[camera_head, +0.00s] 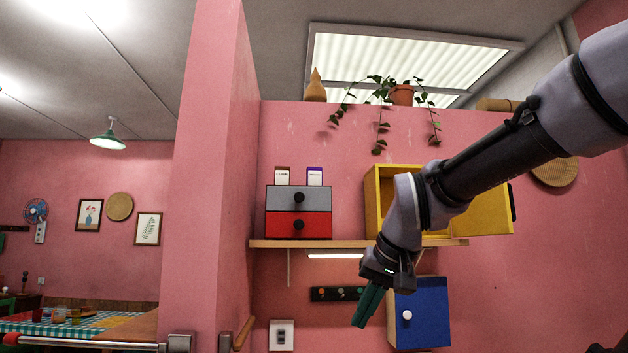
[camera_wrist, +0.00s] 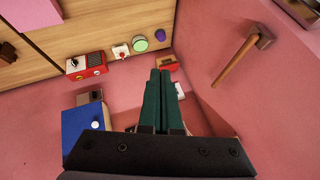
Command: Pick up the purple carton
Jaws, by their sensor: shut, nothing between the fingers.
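The purple carton (camera_head: 315,176), with a pale front label, stands upright on the grey top of a small drawer unit (camera_head: 327,198) on the wall shelf. A similar brown-topped carton (camera_head: 282,176) stands to its left. My gripper (camera_head: 361,318) hangs below the shelf, to the right of and well below the carton, pointing down. Its green fingers are shut and empty, as the wrist view (camera_wrist: 160,74) also shows. I cannot make out the carton in the wrist view.
A yellow open cabinet (camera_head: 371,200) stands right of the drawers on the wooden shelf (camera_head: 345,243), partly behind my arm. A blue cabinet (camera_head: 425,312) is below, close to my gripper. A pink wall edge (camera_head: 215,170) stands left. A red radio (camera_wrist: 87,65) sits on a wooden surface.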

